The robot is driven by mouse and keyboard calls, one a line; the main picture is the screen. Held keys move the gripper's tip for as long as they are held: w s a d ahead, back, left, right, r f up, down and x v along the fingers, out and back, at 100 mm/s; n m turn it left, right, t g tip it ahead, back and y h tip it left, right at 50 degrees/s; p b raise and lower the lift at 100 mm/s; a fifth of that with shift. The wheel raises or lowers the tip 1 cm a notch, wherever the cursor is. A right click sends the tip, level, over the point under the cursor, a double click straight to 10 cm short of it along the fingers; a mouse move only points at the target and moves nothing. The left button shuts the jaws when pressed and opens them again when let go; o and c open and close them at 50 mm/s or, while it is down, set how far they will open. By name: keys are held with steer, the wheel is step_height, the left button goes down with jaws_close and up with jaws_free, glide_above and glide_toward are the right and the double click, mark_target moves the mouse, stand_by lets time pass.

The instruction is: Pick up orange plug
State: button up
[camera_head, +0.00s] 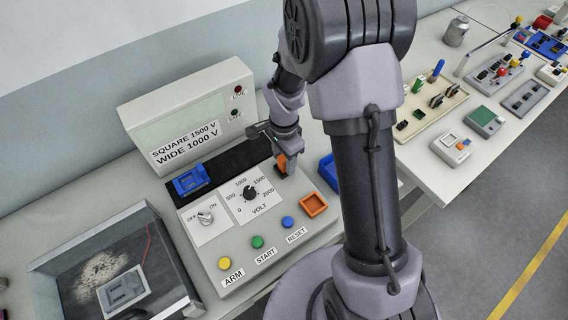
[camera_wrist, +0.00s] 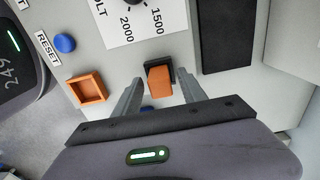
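The orange plug (camera_head: 282,162) sits on the test console, right of the voltage dial. In the wrist view the orange plug (camera_wrist: 160,84) has a dark part behind it. My gripper (camera_wrist: 160,79) is open, with one finger on each side of the plug and a visible gap on both sides. In the head view my gripper (camera_head: 287,150) is above and around the plug, and the arm hides part of that area.
An orange square socket (camera_head: 313,205) is on the console front; it also shows in the wrist view (camera_wrist: 88,88). A blue socket (camera_head: 190,180) is at the console's left. A blue object (camera_head: 328,168) is partly hidden by my arm. The sign panel (camera_head: 190,120) stands behind.

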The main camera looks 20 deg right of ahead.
jaws_close()
